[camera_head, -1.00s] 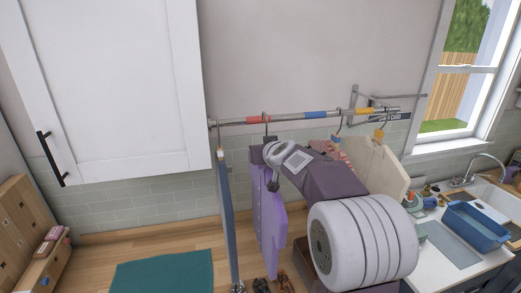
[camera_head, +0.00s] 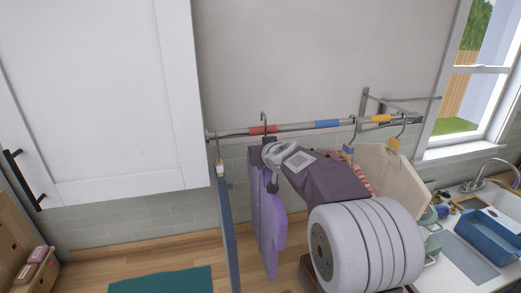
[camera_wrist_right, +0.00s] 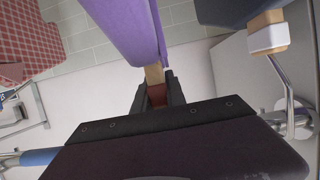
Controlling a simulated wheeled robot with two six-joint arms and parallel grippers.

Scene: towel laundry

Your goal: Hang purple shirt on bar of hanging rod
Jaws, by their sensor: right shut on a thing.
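The purple shirt (camera_head: 265,215) hangs below my right gripper (camera_head: 271,165) in the head view. My right gripper is shut on the neck of its hanger; in the right wrist view a wooden part (camera_wrist_right: 153,75) of the hanger shows above the dark fingers (camera_wrist_right: 158,95). The hanger's hook (camera_head: 264,122) shows at the hanging rod (camera_head: 295,127), near the rod's red band. I cannot tell whether the hook rests on the rod. The purple shirt also fills the top middle of the right wrist view (camera_wrist_right: 120,28). My left gripper is not in view.
A dark blue garment (camera_head: 228,215) hangs left of the purple shirt. A red checked garment (camera_wrist_right: 30,45) and a cream garment (camera_head: 398,175) hang to the right. A white cabinet (camera_head: 105,90) stands left of the rod. A sink counter (camera_head: 455,250) lies at right.

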